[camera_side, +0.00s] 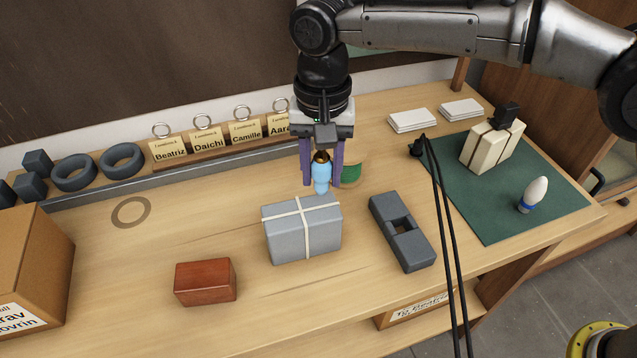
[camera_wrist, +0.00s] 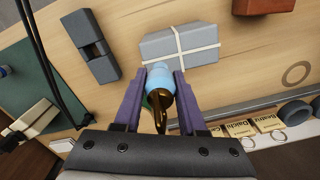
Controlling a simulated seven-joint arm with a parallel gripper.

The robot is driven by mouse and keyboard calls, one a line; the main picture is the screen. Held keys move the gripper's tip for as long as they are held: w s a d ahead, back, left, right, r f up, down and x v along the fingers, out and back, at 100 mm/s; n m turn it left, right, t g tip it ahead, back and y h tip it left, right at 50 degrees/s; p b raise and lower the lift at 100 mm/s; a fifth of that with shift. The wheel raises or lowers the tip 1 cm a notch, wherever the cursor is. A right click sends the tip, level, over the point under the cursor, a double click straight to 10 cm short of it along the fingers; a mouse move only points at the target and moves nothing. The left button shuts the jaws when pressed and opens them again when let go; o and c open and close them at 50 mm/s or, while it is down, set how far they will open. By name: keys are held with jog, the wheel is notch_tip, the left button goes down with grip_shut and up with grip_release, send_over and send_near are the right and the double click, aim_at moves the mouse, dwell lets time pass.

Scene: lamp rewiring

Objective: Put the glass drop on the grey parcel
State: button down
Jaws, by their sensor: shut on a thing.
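The glass drop (camera_side: 321,175) is light blue with a brown-gold cap. It hangs between the purple fingers of my gripper (camera_side: 321,165), which is shut on it. In the wrist view the drop (camera_wrist: 160,78) also shows between the two fingers (camera_wrist: 160,98), with its blue end toward the parcel. The grey parcel (camera_side: 285,240) is a box tied with white string crossing on its top; it lies on the bench just below and in front of the drop. It also shows in the wrist view (camera_wrist: 205,42). I cannot tell whether the drop touches the parcel.
A dark grey block with a slot (camera_side: 403,235) lies right of the parcel, and a red-brown block (camera_side: 205,282) at front left. Name cards (camera_side: 208,141) stand behind. A green mat (camera_side: 470,205) at right holds a bulb (camera_side: 533,194) and cream block (camera_side: 492,146). Black cables (camera_side: 446,235) hang nearby.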

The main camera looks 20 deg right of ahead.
aim_at(318, 188)
jog(key=shift+w+a+f, duration=0.15)
jog(key=shift+f, duration=1.7)
jog(key=shift+c, duration=2.4)
grip_release()
jog(key=shift+f, duration=0.15)
jog(key=shift+w, duration=0.1)
notch_tip(318, 188, up, 11)
jog(key=shift+r, duration=0.65)
